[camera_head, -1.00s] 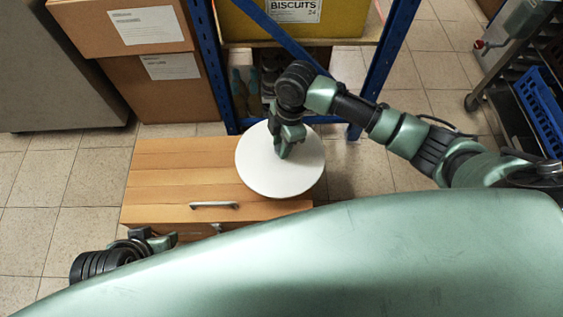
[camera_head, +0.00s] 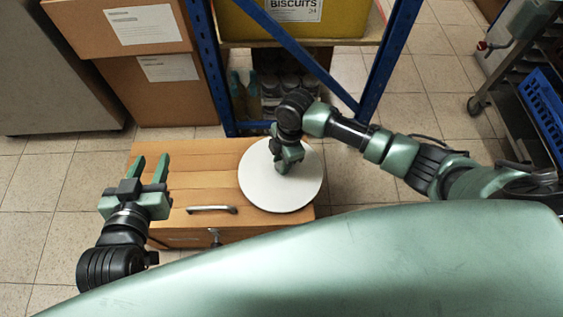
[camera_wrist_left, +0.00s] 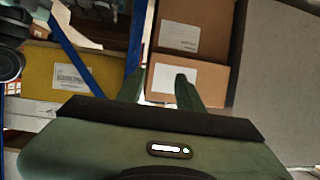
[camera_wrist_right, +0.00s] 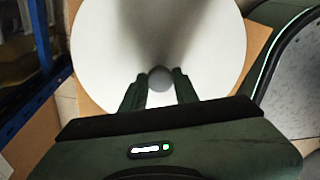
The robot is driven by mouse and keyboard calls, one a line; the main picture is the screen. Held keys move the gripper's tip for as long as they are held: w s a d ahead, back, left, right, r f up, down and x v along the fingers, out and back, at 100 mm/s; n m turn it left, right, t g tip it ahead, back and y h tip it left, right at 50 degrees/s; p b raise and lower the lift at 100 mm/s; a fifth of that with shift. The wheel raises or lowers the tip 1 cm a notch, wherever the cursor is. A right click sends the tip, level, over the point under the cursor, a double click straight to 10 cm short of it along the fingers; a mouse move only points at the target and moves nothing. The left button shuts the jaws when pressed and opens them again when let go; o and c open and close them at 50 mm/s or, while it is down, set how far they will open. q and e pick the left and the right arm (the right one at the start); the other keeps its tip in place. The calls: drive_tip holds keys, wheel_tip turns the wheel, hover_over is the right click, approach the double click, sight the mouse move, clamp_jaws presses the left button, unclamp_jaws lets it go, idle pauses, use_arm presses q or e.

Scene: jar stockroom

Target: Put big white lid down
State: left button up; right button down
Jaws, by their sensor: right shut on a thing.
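The big white lid (camera_head: 300,192) is a round disc over the right part of the wooden cabinet top (camera_head: 190,170) in the head view. My right gripper (camera_head: 288,168) is above its middle, shut on the lid's knob. In the right wrist view the lid (camera_wrist_right: 210,45) fills the upper middle, with its round grey knob (camera_wrist_right: 159,79) between the fingertips. Whether the lid touches the cabinet top I cannot tell. My left gripper (camera_head: 150,165) is open and empty at the cabinet's left edge, its fingers pointing away from me.
A blue rack (camera_head: 208,60) stands behind the cabinet with a yellow biscuits bin (camera_head: 345,22) and jars below. Cardboard boxes (camera_head: 165,90) are stacked behind left. A cart with a blue crate (camera_head: 545,110) is at the right. The cabinet top's left half is clear.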

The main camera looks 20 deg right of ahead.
drive_tip(key=shift+f, duration=0.1)
drive_tip(key=c, duration=1.1)
unclamp_jaws()
